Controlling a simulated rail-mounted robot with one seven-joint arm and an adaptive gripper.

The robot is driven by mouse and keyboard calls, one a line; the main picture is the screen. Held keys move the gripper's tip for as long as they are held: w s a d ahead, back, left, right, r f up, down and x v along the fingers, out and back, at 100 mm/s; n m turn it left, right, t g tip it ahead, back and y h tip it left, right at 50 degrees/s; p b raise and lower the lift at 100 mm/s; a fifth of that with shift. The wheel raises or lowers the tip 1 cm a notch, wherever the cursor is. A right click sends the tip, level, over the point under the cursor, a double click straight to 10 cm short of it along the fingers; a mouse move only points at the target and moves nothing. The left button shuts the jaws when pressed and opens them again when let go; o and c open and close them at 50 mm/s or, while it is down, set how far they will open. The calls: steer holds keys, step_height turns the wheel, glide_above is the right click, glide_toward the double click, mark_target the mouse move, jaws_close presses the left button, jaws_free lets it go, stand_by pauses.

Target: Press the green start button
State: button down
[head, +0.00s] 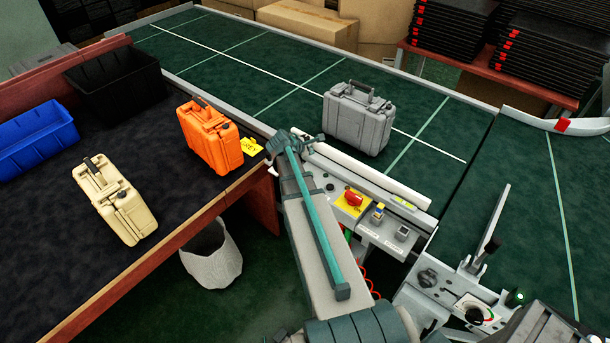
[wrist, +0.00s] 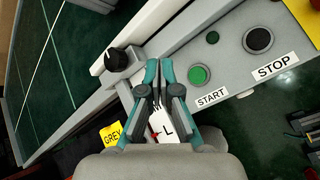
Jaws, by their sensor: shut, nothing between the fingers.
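In the head view my gripper (head: 297,142) is at the left end of the control panel (head: 383,231). I cannot make out the green button there.
A black stop button (wrist: 258,40) lies right of the start button, and a black knob (wrist: 122,60) left of the fingers. A red emergency button (head: 353,197) sits on yellow.

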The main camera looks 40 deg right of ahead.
steer(key=shift+f, duration=0.2)
steer(key=shift+f+b, duration=2.8)
steer(key=shift+f, duration=1.45)
steer(key=shift+f, duration=0.15)
steer(key=shift+f, duration=0.3)
